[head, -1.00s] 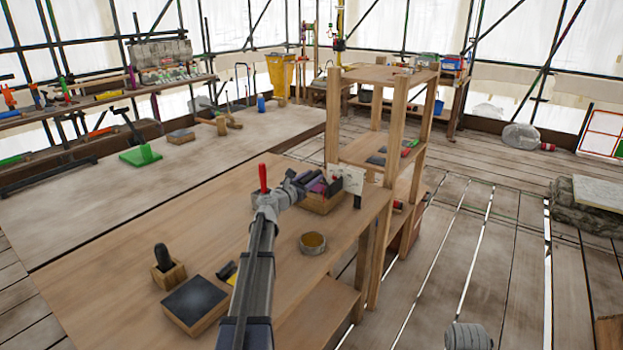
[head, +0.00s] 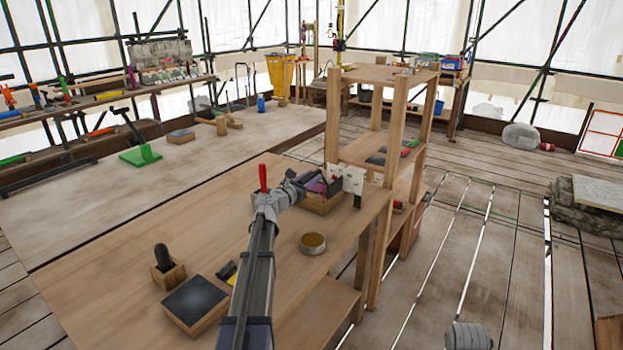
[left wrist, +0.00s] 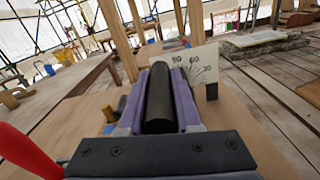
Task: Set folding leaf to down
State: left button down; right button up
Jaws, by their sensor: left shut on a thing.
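No part is clearly marked as the folding leaf. A flat, level brown wooden top (head: 130,240) adjoins a paler bench top (head: 230,150) along a seam, and I cannot tell whether either is the leaf. My left gripper (head: 322,184) is over the right part of the brown top, by a wooden box (head: 322,206). In the left wrist view its purple fingers (left wrist: 157,95) are shut on a black cylinder (left wrist: 158,85), which lies lengthwise between them. The cylinder's far end and what it joins are unclear.
A white card (head: 351,178) with handwritten numbers stands just beyond the gripper. A red upright handle (head: 263,177) is close beside my left wrist. A round tin (head: 312,243), a dark-topped block (head: 195,304) and a wooden shelf frame (head: 333,120) are nearby. The brown top's left part is clear.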

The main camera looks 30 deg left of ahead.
dwell(0.6)
pick_arm(q)
jog(key=d+f+m+b, duration=0.2)
jog(key=d+m, duration=0.2)
jog(key=m, duration=0.1)
jog(key=d+f+m+b, duration=0.2)
jog(key=d+m, duration=0.2)
jog(key=m, duration=0.2)
jog(key=s+d+f+m+b, duration=0.1)
jog(key=d+f+m+b, duration=0.2)
jog(key=d+m, duration=0.2)
jog(key=shift+d+m, duration=0.1)
jog(key=shift+m, duration=0.5)
jog(key=shift+d+f+b, duration=0.2)
jog(key=shift+f+b, duration=0.2)
jog(key=shift+s, duration=0.1)
jog(key=c, duration=0.6)
grip_release()
